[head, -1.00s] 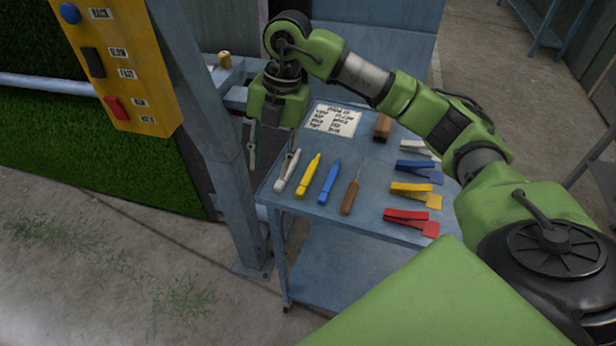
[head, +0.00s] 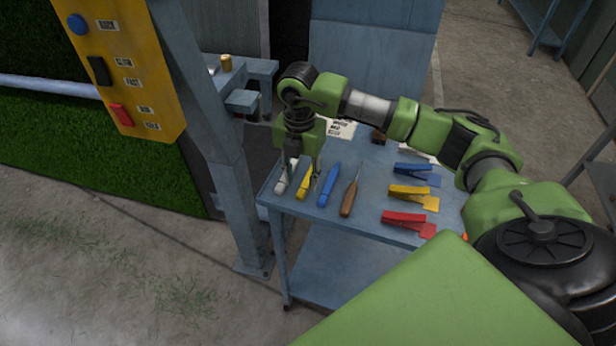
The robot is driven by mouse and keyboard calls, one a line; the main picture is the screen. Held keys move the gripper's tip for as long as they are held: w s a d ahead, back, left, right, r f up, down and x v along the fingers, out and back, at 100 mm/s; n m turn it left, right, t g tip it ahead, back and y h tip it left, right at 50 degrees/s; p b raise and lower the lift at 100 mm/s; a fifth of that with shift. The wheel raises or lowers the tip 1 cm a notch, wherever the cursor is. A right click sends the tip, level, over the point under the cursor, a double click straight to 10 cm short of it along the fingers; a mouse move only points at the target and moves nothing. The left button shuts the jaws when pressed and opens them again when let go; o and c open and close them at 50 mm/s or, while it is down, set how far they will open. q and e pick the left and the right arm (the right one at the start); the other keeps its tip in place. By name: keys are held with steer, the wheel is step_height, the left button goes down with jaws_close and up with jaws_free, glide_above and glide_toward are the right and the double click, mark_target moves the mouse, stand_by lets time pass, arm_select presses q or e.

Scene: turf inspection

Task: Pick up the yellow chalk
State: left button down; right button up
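The yellow chalk (head: 302,189) lies on the blue table (head: 380,228), between the white chalk (head: 281,187) and the blue chalk (head: 326,190). My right gripper (head: 302,172) points down over the far end of the yellow chalk. Its fingers are apart, one near the white chalk and one on the blue chalk's side. The gripper hides the yellow chalk's far end, and I cannot tell whether the fingers touch it. My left gripper is not in view.
A brown-handled tool (head: 348,199) lies right of the blue chalk. Red (head: 408,219), yellow (head: 412,193) and blue (head: 415,171) clips lie farther right. A blue post (head: 233,190) stands left of the table, with a yellow control panel (head: 135,100) beside it.

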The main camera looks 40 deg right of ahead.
mark_target(302, 190)
steer(key=shift+d+f+p, duration=0.1)
steer(key=shift+f+p, duration=0.25)
steer(key=shift+f, duration=1.4)
jaws_close()
steer(key=shift+r, duration=0.1)
